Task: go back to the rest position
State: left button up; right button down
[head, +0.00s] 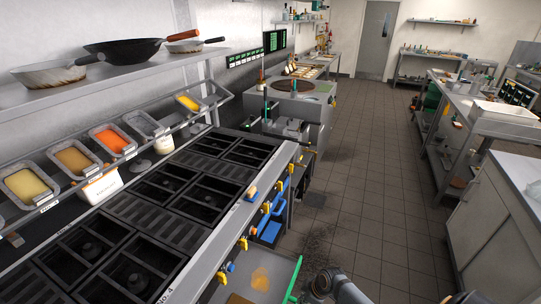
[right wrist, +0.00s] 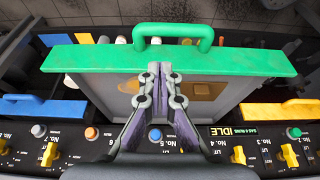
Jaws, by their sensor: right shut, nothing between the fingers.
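My right gripper (right wrist: 158,70) shows in the right wrist view with its two fingers together and nothing between them. Its tips overlap the lower edge of a green bar (right wrist: 85,58) in the picture; I cannot tell whether they touch it. The bar carries a green handle (right wrist: 172,32) and edges a grey panel or tray. In the head view the grey panel (head: 243,272) with an orange patch sticks out from the range front, its green edge (head: 294,281) beside my arm at the bottom. My left gripper is in neither view.
The range (head: 185,190) fills the left, with knobs and a blue handle (head: 271,210) along its front. A shelf (head: 120,80) with pans hangs above food trays. The tiled aisle (head: 375,190) is clear. A white-topped counter (head: 515,185) stands at right.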

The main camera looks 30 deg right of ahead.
jog(key=s+d+f+m+g+h+b, duration=0.1)
jog(key=s+f+m+h+b, duration=0.2)
jog(key=s+f, duration=0.9)
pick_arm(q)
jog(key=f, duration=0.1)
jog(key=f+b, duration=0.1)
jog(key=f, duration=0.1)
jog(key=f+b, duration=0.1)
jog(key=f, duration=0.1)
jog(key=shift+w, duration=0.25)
pick_arm(e)
jog(key=s+a+f+m, duration=0.2)
jog(key=s+f, duration=0.4)
jog(key=s, duration=0.2)
jog(key=s+a+f+m+g, duration=0.1)
jog(key=s+a+f+m, duration=0.1)
jog(key=s+f, duration=0.4)
jog(key=s+a, duration=0.1)
jog(key=s, duration=0.1)
jog(key=shift+s, duration=0.35)
